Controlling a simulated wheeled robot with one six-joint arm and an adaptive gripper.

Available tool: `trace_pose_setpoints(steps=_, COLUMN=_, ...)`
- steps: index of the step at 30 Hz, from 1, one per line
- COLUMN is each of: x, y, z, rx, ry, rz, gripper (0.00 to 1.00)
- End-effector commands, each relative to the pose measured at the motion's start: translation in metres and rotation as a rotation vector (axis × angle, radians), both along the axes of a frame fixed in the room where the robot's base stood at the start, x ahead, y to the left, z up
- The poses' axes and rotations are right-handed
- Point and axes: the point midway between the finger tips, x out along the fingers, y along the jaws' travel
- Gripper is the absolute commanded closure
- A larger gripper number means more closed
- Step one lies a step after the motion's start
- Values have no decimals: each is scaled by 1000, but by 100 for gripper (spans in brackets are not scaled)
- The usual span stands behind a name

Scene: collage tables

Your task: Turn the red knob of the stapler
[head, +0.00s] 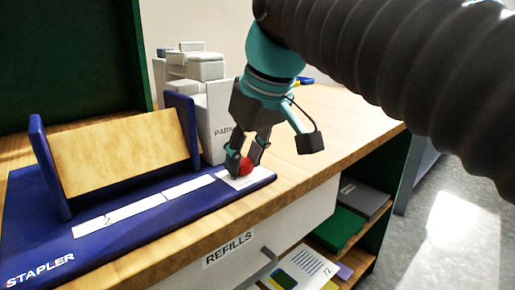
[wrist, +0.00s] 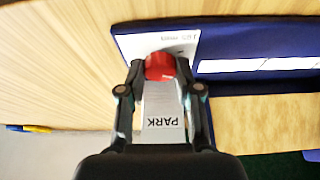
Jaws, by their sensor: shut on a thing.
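The stapler (head: 140,236) is a long dark blue base on the wooden table, with a tilted wood-coloured panel (head: 120,150) between two blue uprights. The red knob (head: 246,167) sits at its right end, on a white label. My gripper (head: 245,160) reaches down from above and is shut on the red knob, one finger on each side. In the wrist view the red knob (wrist: 160,66) shows between the two fingertips (wrist: 160,78). The fingers hide part of the knob, and I cannot tell its turn angle.
A grey-white block marked "PARK" (head: 218,118) stands close behind the gripper. A drawer labelled "REFILLS" (head: 228,248) is below the table's front edge, beside shelves with books (head: 300,268). The wooden tabletop (head: 345,125) is clear to the right.

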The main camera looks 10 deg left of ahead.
Motion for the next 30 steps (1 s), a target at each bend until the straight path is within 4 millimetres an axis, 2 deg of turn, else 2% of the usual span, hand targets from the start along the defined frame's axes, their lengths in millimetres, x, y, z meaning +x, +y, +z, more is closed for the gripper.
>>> trace_pose_setpoints(steps=18, x=5, y=-2, z=-1, rx=-2, ry=2, rz=563, gripper=100)
trace_pose_setpoints(steps=30, x=5, y=-2, z=-1, rx=-1, ry=2, rz=787, gripper=100)
